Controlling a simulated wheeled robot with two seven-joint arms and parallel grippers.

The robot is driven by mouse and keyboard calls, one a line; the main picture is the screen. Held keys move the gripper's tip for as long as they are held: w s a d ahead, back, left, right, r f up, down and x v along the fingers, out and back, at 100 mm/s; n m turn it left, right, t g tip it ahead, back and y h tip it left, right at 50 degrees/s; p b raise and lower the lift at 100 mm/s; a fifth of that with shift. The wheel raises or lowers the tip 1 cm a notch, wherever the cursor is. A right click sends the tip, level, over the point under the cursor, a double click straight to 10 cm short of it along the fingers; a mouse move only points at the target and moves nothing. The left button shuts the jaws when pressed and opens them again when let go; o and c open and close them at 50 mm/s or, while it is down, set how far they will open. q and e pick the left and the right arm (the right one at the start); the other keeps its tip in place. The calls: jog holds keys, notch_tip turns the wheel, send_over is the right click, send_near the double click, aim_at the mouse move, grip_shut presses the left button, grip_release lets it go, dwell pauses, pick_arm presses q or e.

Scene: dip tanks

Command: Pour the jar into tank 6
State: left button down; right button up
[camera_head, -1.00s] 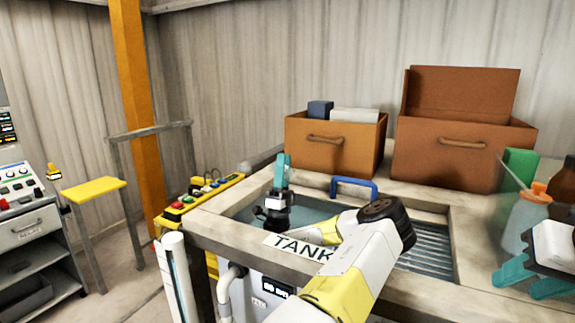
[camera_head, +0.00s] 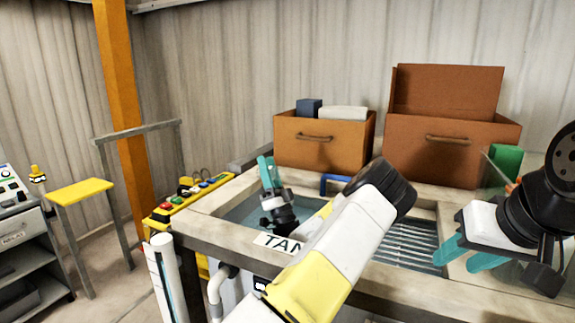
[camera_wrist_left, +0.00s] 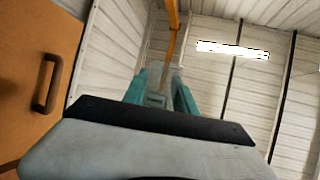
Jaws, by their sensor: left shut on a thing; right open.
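My left gripper (camera_head: 266,170) is over the left part of the water-filled tank (camera_head: 238,211), its teal fingers pointing up and tilted left. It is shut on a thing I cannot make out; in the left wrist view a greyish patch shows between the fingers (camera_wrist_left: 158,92). My right gripper (camera_head: 466,256) is open at the right, over the right end of the counter.
Two brown boxes (camera_head: 310,150) (camera_head: 440,160) stand behind the tank; the left one also shows close in the wrist view (camera_wrist_left: 35,60). A yellow control strip (camera_head: 195,195) runs along the left. Green and orange items (camera_head: 506,160) stand behind my right gripper.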

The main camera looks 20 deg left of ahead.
pick_arm(q)
jog(key=n+g, duration=0.2)
jog(key=a+n+g, duration=0.1)
jog(key=g, duration=0.1)
jog(key=shift+n+g+y, duration=0.3)
jog(key=shift+n, duration=0.1)
jog(key=n+g, duration=0.1)
jog(key=n+g+h, duration=0.1)
jog(key=g, duration=0.1)
jog(key=shift+a+r+h, duration=0.15)
jog(key=shift+a+h, duration=0.05)
jog(key=shift+h, duration=0.1)
jog(key=n+g+h, duration=0.2)
jog(key=g+h, duration=0.1)
jog(key=shift+f+h, duration=0.2)
jog(key=shift+h, duration=0.1)
jog(key=h, duration=0.1)
jog(key=n+g+h, duration=0.1)
jog(key=shift+d+r+h, duration=0.3)
jog(key=shift+r+h, duration=0.05)
jog(key=shift+h, duration=0.05)
jog(key=shift+d+r+n+g+h, duration=0.2)
jog(key=shift+n+g+h, duration=0.1)
jog(key=shift+h, duration=0.4)
jog(key=shift+d+r+n+g+h, duration=0.1)
jog(key=shift+d+n+g+h, duration=0.15)
jog(key=shift+h, duration=0.45)
jog(key=shift+s, duration=0.1)
